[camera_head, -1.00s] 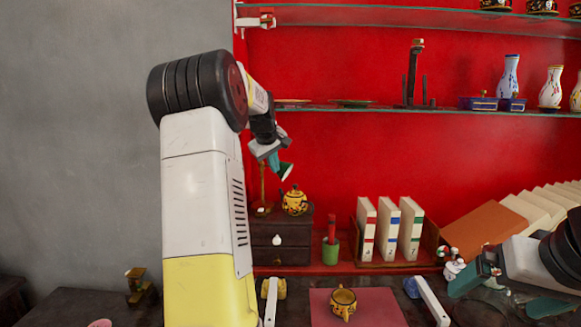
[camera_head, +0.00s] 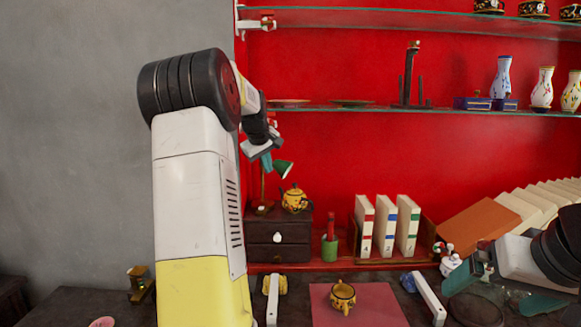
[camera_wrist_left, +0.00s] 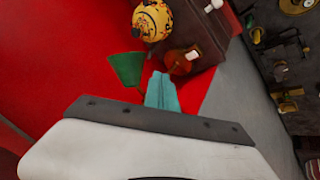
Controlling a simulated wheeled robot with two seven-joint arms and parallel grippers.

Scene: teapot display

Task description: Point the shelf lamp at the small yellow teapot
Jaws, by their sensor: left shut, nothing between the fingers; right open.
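The shelf lamp has a green shade (camera_head: 283,168) on a thin brass stem, standing on a small dark cabinet (camera_head: 280,230). The shade tilts down to the right, above a yellow teapot (camera_head: 295,199) on the same cabinet. In the left wrist view the shade (camera_wrist_left: 127,69), the lamp's round base (camera_wrist_left: 182,61) and the teapot (camera_wrist_left: 152,20) show. My left gripper (camera_head: 266,161) is shut and empty, just left of the shade; its teal fingers (camera_wrist_left: 162,92) appear beside the shade. Contact is unclear. My right gripper (camera_head: 503,291) is open and empty at lower right.
Another yellow pot (camera_head: 343,297) stands on a pink mat (camera_head: 380,305). A green cup (camera_head: 330,248), white books (camera_head: 385,228) and an orange-brown book (camera_head: 480,230) stand right of the cabinet. Glass shelves (camera_head: 390,109) with vases cross above. The red wall is close behind.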

